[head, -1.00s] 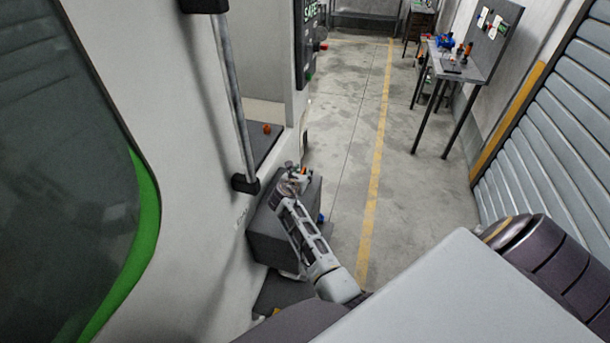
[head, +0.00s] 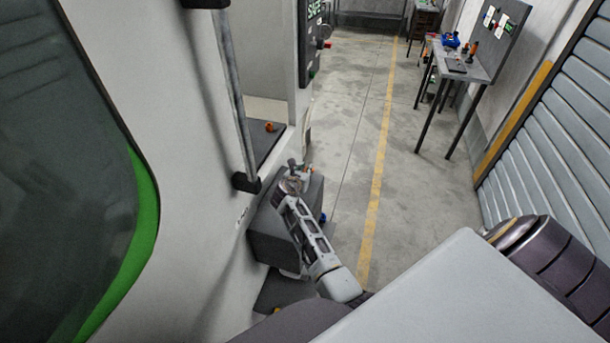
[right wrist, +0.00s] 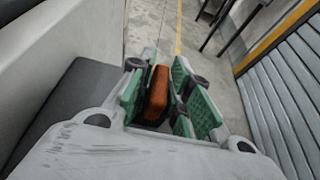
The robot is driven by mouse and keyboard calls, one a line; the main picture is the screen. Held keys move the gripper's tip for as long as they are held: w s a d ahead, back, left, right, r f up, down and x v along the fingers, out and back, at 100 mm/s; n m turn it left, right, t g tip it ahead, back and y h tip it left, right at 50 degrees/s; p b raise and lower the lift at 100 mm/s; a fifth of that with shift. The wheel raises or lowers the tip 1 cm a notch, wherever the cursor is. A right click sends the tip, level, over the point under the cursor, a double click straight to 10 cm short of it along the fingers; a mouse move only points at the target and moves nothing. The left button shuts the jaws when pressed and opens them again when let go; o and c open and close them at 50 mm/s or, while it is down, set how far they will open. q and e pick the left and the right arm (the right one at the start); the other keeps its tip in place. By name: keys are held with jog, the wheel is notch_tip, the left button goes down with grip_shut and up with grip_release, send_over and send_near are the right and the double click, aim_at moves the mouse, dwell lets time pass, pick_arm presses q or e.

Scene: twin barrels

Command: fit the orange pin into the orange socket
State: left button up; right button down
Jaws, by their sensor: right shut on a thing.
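My right gripper (head: 304,172) reaches out past the machine's door handle, away from the ledge. In the right wrist view its green-padded fingers (right wrist: 160,98) are shut on the orange pin (right wrist: 158,88), which stands lengthwise between them. A small orange piece (head: 270,127) sits on the dark ledge in the machine's opening, apart from the gripper and further from me. It is too small to tell whether it is the orange socket. My left gripper is not in view.
The white machine wall (head: 190,220) with its upright handle (head: 236,100) stands close on the left. A grey worktable (head: 468,68) with small coloured items is at the far right, near a ribbed shutter (head: 560,150). Concrete floor with a yellow line (head: 378,170) lies clear between.

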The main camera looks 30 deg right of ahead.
aim_at(305, 170)
jog(key=shift+s, duration=0.1)
dwell(0.4)
jog(key=shift+r, duration=4.95)
